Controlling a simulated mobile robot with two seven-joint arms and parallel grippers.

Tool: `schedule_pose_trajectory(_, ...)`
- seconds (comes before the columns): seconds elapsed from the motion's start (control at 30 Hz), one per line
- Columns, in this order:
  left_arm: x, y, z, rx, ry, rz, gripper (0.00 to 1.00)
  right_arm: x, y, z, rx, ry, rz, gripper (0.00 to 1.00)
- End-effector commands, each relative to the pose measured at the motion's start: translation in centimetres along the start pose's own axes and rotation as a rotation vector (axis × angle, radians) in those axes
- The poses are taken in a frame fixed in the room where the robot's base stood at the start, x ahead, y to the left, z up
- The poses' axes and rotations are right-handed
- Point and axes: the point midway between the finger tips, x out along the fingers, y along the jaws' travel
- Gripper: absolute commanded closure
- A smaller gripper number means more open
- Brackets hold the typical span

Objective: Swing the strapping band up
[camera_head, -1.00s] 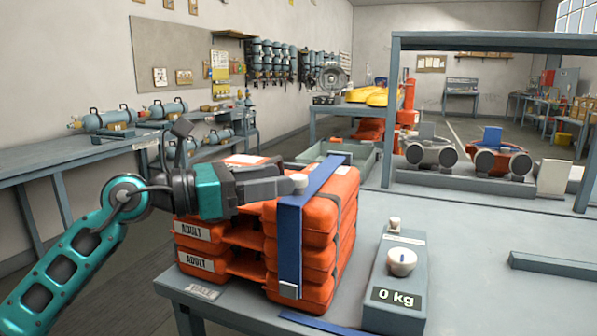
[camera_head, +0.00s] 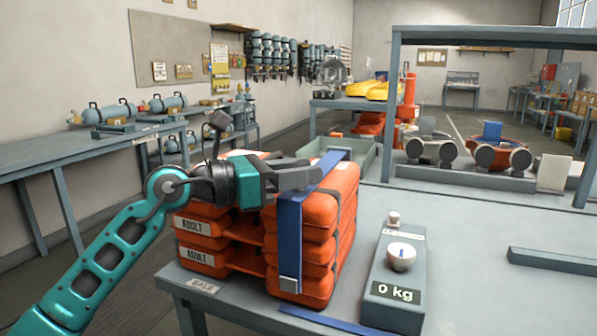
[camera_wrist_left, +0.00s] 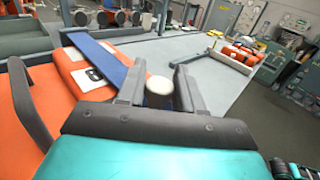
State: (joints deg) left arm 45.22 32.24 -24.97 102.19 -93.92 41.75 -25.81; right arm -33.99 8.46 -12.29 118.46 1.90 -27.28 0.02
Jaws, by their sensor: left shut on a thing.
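The blue strapping band (camera_head: 288,235) runs over the top and down the front of a stack of orange cases (camera_head: 325,205) marked ADULT. A metal buckle (camera_head: 289,285) sits at its lower front end. My left gripper (camera_head: 312,172) lies over the top of the stack, at the band. In the left wrist view the band (camera_wrist_left: 105,60) runs to the left of the fingers. My right gripper is out of view.
A grey scale box (camera_head: 395,300) reading 0 kg, with white knobs, stands right of the stack. A blue strip (camera_head: 335,321) lies on the table by its foot. A grey tray (camera_head: 362,156) is behind.

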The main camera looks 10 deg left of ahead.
Motion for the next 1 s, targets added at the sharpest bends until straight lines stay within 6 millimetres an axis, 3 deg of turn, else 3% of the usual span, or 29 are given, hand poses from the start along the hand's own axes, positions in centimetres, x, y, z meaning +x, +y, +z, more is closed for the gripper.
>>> schedule_pose_trajectory(0.27,0.0,0.0,0.0,-0.001,0.001,0.0,1.0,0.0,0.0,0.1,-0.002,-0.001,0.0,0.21)
schedule_pose_trajectory(0.67,0.0,0.0,0.4,-0.006,0.007,0.0,1.0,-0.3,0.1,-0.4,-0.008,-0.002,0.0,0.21)
schedule_pose_trajectory(1.0,0.3,0.4,3.6,-0.076,0.078,0.001,1.0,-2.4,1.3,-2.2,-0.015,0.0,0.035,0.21)
